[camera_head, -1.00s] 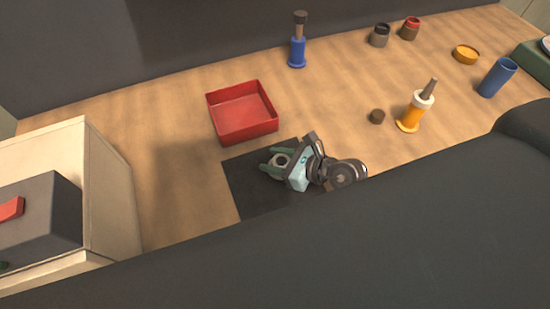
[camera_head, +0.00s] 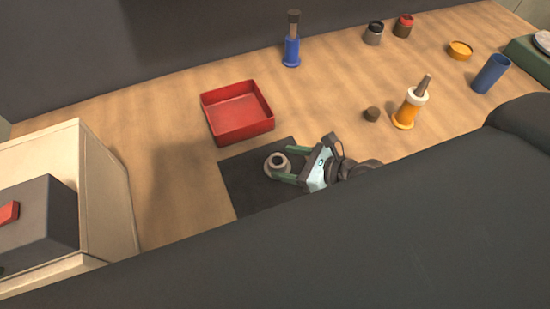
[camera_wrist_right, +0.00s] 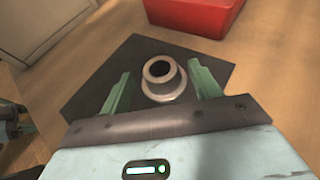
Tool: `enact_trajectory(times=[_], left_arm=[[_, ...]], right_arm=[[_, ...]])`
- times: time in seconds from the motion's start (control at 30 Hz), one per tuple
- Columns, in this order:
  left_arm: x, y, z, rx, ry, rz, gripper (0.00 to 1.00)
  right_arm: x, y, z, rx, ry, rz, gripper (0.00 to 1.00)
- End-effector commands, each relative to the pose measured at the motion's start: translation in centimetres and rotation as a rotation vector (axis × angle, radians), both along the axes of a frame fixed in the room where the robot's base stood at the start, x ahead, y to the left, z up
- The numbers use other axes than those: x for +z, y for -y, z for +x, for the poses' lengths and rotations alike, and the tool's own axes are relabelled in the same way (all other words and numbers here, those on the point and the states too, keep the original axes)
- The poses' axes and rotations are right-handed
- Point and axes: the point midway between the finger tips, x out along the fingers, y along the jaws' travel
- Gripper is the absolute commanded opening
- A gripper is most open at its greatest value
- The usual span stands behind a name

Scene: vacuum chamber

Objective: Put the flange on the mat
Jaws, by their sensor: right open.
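The flange (camera_head: 278,165), a grey ring with a raised hollow neck, sits upright on the dark mat (camera_head: 245,185). In the right wrist view the flange (camera_wrist_right: 163,79) lies ahead of and between the green fingers, with the mat (camera_wrist_right: 95,75) around it. My right gripper (camera_head: 282,166) is open; its fingertips are at the near side of the flange, apart from each other. Whether a finger touches the flange I cannot tell. My left gripper does not show clearly in the head view.
A red tray (camera_head: 238,112) stands just behind the mat. A yellow-and-white cylinder (camera_head: 411,105), a small brown piece (camera_head: 371,114) and a blue cylinder (camera_head: 491,74) are to the right. A cream cabinet (camera_head: 100,190) is at left. A large dark body part covers the front.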

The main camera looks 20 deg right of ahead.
Motion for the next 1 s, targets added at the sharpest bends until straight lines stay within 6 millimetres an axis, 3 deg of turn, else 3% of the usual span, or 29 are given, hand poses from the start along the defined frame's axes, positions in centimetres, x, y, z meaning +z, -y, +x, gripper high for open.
enact_trajectory(times=[0.2, 0.4, 1.0], left_arm=[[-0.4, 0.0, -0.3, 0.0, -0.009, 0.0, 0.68], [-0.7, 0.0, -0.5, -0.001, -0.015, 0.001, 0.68], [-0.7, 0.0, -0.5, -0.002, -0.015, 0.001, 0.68]], right_arm=[[1.4, 2.5, -3.0, 0.003, -0.004, -0.003, 0.63], [2.3, 3.8, -4.4, 0.001, -0.003, 0.001, 0.63], [2.6, 4.1, -4.7, -0.002, -0.004, 0.009, 0.63]])
